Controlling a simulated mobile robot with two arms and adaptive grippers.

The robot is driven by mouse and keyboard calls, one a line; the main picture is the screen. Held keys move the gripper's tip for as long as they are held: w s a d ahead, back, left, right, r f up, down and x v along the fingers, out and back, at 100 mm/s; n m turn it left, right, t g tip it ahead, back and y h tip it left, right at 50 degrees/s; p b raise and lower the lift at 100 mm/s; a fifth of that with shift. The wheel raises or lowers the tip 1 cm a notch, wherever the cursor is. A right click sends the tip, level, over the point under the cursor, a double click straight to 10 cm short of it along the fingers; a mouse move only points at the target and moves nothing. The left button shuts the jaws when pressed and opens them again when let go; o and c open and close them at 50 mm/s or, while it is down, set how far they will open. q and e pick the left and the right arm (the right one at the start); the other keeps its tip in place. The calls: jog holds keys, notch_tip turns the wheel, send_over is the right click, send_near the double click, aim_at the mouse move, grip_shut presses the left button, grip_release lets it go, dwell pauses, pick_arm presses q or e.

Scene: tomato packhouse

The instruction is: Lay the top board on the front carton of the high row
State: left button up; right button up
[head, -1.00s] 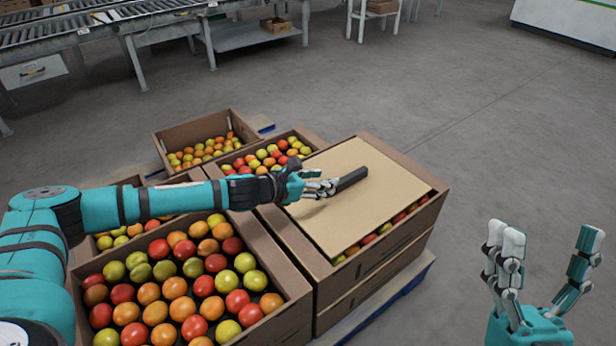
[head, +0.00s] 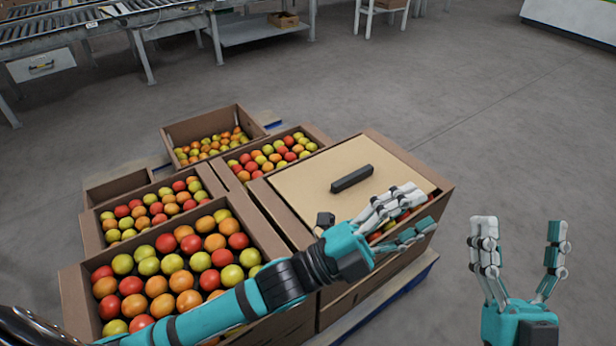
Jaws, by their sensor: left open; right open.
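A tan board (head: 310,178) lies on the tomatoes of the right-hand carton (head: 438,178), which is stacked on another carton. A dark bar-shaped grip (head: 352,178) stands on the board's middle. Tomatoes show along the board's near right edge. My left gripper (head: 418,210) is open and empty over the near right edge of this carton, apart from the dark grip; the arm hides the carton's near corner. My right gripper (head: 518,232) is open and empty, to the right of the stack over the floor. I cannot tell which carton is the front one of the high row.
Open cartons of tomatoes stand to the left: a near one (head: 72,302), a middle one (head: 92,222) and two farther back (head: 172,138). A blue pallet (head: 412,276) sticks out below the stack. A roller conveyor (head: 60,38) stands at the back left. The floor at right is clear.

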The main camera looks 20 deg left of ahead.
pick_arm(q)
jog(key=s+a+r+n+t+y, duration=0.1)
jog(key=a+n+t+y, duration=0.4)
jog(key=n, duration=0.5)
jog(key=s+a+r+n+t+y, duration=0.2)
jog(key=a+r+n+t+y, duration=0.2)
jog(key=a+n, duration=0.5)
jog(key=n+t+y, duration=0.1)
jog(key=y, duration=0.1)
jog(key=shift+s+a+n+t+y, duration=0.2)
jog(key=shift+s+n+t+y, duration=0.1)
jog(key=shift+n+t, duration=0.1)
jog(key=shift+f, duration=0.1)
